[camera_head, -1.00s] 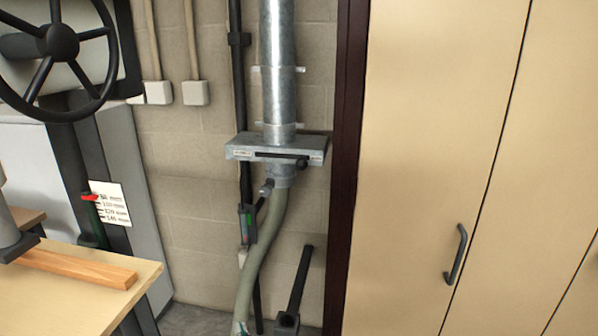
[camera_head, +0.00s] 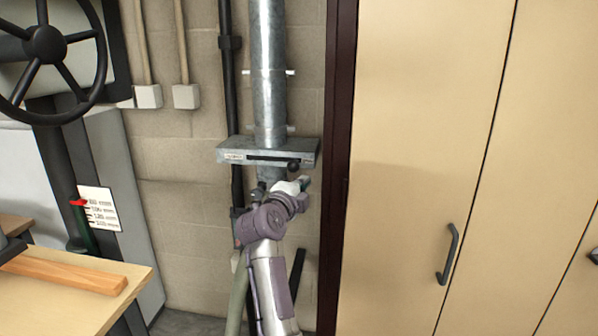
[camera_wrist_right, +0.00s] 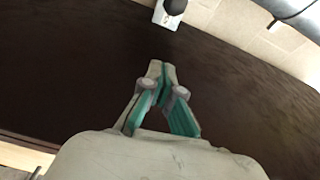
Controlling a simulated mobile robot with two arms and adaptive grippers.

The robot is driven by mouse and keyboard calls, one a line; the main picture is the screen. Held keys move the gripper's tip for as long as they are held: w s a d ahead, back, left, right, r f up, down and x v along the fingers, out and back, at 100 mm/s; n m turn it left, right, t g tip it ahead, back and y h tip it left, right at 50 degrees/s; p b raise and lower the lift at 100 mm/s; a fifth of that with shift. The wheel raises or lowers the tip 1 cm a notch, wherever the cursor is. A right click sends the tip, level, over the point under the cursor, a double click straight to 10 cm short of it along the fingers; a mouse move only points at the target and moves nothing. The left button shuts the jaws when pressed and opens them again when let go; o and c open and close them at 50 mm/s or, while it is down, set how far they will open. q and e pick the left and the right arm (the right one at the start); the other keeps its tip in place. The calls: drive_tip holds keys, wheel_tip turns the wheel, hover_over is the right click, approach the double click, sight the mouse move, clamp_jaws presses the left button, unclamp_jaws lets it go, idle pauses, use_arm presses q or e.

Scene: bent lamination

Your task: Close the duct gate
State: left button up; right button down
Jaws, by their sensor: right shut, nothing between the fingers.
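The duct gate (camera_head: 230,155) is a flat grey metal box across the round vertical duct (camera_head: 268,95) in the head view. A dark slot runs along its front, with a dark handle knob (camera_head: 293,165) at its right end. My right gripper (camera_head: 304,182) is just below and slightly right of the knob, apart from the gate as far as I can tell. In the right wrist view its green-padded fingers (camera_wrist_right: 156,68) meet at the tips, shut and empty. A dark rounded piece (camera_wrist_right: 175,5) shows at the top edge there. My left gripper is not in view.
A tall beige cabinet (camera_head: 415,150) stands on the right behind a dark brown post (camera_head: 339,150). A workbench (camera_head: 130,275) with a wood strip is at lower left, below a black handwheel (camera_head: 45,45). My right arm partly hides the hose (camera_head: 237,300) below the gate.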

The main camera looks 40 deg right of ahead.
sight(294, 164)
drive_tip(key=w+d, duration=0.4)
drive_tip(key=w, duration=0.2)
drive_tip(key=shift+w+d+f+p, duration=0.2)
drive_tip(key=shift+w+d+p, duration=0.1)
drive_tip(key=shift+d+p, duration=0.05)
